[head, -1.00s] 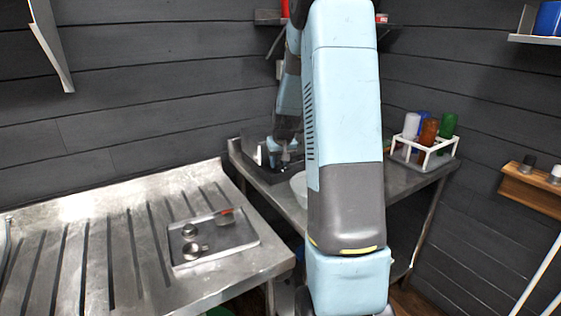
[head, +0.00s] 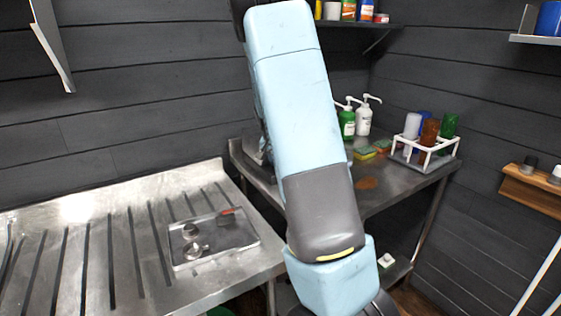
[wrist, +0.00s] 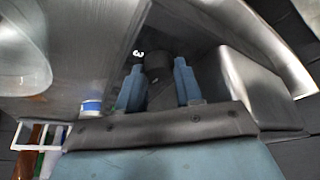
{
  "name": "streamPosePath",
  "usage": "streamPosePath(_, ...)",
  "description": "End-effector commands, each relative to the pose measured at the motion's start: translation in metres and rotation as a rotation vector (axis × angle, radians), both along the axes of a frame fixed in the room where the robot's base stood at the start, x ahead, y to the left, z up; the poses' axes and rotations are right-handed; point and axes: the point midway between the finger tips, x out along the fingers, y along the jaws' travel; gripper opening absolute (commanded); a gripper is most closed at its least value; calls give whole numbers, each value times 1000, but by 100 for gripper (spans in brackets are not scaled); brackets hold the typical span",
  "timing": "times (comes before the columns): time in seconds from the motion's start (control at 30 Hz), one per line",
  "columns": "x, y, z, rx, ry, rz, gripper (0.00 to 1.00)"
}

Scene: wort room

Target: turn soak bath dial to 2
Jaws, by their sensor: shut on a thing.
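In the wrist view my gripper (wrist: 157,90) has its two blue fingers on either side of a dark knob-like part, which I take to be the soak bath dial (wrist: 158,66). The fingers are shut on it. In the head view my blue arm hides the gripper, the dial and most of the soak bath on the back table.
The steel back table (head: 395,185) holds a white rack of bottles (head: 425,148), pump bottles (head: 355,118) and sponges (head: 364,153). A white bowl (wrist: 22,60) shows in the wrist view.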

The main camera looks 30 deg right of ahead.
Motion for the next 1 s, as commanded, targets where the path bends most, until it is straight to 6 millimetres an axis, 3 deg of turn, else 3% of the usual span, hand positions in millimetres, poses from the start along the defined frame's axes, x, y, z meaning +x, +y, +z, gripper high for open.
streamPosePath(0.4,2,2,0,0,0,-142,5)
streamPosePath(0.93,2,2,-1,1,0,-160,5)
streamPosePath(0.97,2,2,-1,2,0,-160,38)
streamPosePath(1.0,2,2,-1,1,0,-160,42)
